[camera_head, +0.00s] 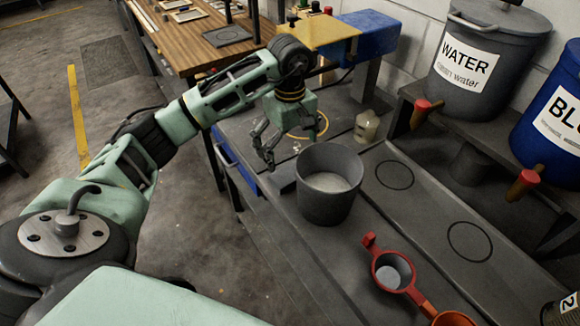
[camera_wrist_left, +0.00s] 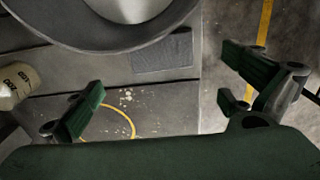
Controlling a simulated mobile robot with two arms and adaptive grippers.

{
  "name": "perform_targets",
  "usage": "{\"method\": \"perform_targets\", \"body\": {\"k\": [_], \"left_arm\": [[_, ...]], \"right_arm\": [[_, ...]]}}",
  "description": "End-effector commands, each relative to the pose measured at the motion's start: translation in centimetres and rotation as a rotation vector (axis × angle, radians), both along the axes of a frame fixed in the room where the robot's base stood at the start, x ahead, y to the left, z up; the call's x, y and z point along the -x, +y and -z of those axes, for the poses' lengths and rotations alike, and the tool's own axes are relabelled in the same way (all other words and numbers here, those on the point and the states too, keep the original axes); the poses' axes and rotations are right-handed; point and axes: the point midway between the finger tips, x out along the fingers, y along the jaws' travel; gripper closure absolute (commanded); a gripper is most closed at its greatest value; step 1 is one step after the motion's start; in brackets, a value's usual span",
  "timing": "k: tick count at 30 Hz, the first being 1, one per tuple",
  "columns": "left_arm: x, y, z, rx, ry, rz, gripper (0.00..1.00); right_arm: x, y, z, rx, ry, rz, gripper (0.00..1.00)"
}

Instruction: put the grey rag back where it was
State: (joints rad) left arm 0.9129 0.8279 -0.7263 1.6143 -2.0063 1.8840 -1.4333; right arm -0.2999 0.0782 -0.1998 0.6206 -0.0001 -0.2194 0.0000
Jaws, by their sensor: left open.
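A flat dark grey cloth, which looks like the grey rag (camera_head: 284,182), lies on the bench between the grey bucket (camera_head: 327,201) and the bench's left edge. In the left wrist view the rag (camera_wrist_left: 162,54) lies flat by the bucket's rim, partly hidden by it. My left gripper (camera_head: 268,158) hangs above the bench just behind the rag, apart from it. In the wrist view its fingers (camera_wrist_left: 163,82) are spread wide with nothing between them. A yellow ring (camera_wrist_left: 133,122) marked on the bench holds pale crumbs. My right gripper is not in view.
The bucket holds pale material. A small labelled jar (camera_head: 366,127) stands behind it. A red scoop (camera_head: 391,271) lies in front. WATER (camera_head: 474,95) and blue (camera_head: 560,130) containers stand on the right shelf. Black rings (camera_head: 394,174) mark bare board.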

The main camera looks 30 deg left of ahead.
Motion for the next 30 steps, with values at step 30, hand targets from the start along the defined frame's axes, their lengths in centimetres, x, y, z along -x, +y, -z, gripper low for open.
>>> {"method": "perform_targets", "body": {"k": [30], "left_arm": [[0.0, 0.0, -3.8, 0.000, 0.001, 0.001, 0.00]], "right_arm": [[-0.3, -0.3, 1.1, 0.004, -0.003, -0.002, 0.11]]}}
